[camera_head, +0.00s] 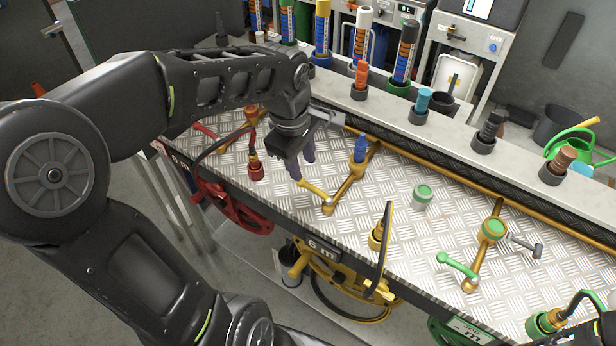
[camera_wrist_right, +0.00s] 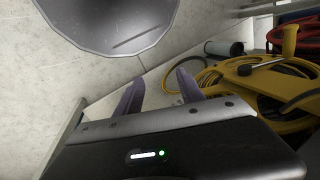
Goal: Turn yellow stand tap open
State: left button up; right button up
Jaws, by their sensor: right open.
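The yellow stand tap's lever (camera_head: 316,191) lies above the tread-plate bench top, pointing up-left from its pivot. Its brass pipe (camera_head: 347,184) runs up to a blue fitting (camera_head: 361,149). My left gripper (camera_head: 302,162) reaches down beside the lever's free end. Its two purple-grey fingers show apart, with nothing seen between them. One fingertip is close to the lever end; I cannot tell whether they touch. My right gripper (camera_wrist_right: 158,88) shows in the right wrist view, open and empty, near a yellow hose reel (camera_wrist_right: 250,82).
The tap with a green lever (camera_head: 458,265) stands to the right, a red lever (camera_head: 206,131) to the left. A yellow-collared hose end (camera_head: 377,236) stands at the bench front above the yellow reel (camera_head: 340,280). A grey shelf (camera_head: 385,100) with several coloured nozzles runs behind.

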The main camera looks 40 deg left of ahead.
aim_at(306, 184)
pick_arm(q)
jog(key=f, duration=0.2)
jog(key=w+f, duration=0.1)
jog(key=f, duration=0.1)
jog(key=f+p, duration=0.1)
jog(key=f, duration=0.2)
jog(key=shift+w+f, duration=0.1)
jog(key=shift+w, duration=0.15)
grip_shut()
jog(key=shift+a, duration=0.1)
dwell(1.0)
